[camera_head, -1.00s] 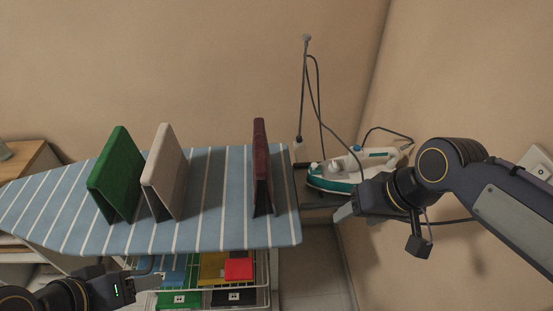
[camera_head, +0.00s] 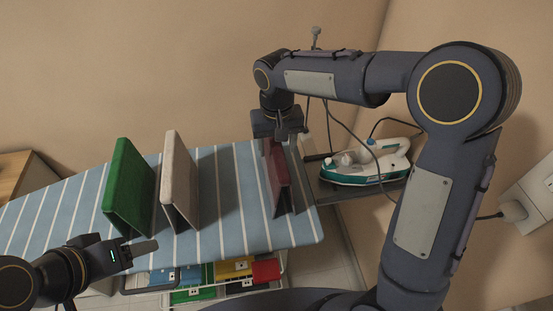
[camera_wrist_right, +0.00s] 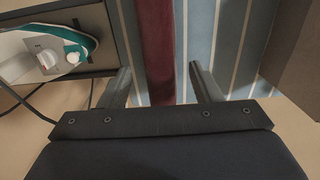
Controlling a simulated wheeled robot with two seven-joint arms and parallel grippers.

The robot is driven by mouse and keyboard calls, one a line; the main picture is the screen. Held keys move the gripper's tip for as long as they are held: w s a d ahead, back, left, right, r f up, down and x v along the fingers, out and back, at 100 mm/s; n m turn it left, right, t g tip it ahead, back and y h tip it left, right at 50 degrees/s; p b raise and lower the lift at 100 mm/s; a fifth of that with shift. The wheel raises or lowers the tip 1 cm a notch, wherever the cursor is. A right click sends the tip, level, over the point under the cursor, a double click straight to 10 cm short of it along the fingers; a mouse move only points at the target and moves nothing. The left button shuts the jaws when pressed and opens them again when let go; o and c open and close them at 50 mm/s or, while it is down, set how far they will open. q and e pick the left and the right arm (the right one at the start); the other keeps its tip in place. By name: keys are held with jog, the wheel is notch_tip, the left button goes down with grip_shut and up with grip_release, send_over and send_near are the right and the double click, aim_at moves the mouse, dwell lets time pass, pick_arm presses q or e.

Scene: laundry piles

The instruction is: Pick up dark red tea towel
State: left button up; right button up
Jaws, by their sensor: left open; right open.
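The dark red tea towel (camera_head: 279,180) stands folded like a tent near the right end of the striped ironing board (camera_head: 235,228). My right gripper (camera_head: 281,142) is open and points down over the towel's far end, hiding part of it. In the right wrist view the towel (camera_wrist_right: 157,45) runs as a dark red strip between the two open fingers (camera_wrist_right: 160,84), with a gap on each side. My left gripper (camera_head: 142,248) is open and empty at the board's front edge, away from the towel.
A green folded towel (camera_head: 128,185) and a beige one (camera_head: 179,180) stand further left on the board. A white and teal iron (camera_head: 365,163) sits on a rest at the right, with its cord nearby. A rack with coloured items (camera_head: 235,272) is below the board.

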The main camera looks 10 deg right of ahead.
notch_tip(320, 180, down, 3)
jog(key=shift+w+f, duration=0.15)
jog(key=shift+f, duration=0.05)
jog(key=shift+c, duration=0.2)
jog(key=c, duration=1.1)
jog(key=shift+r, duration=0.1)
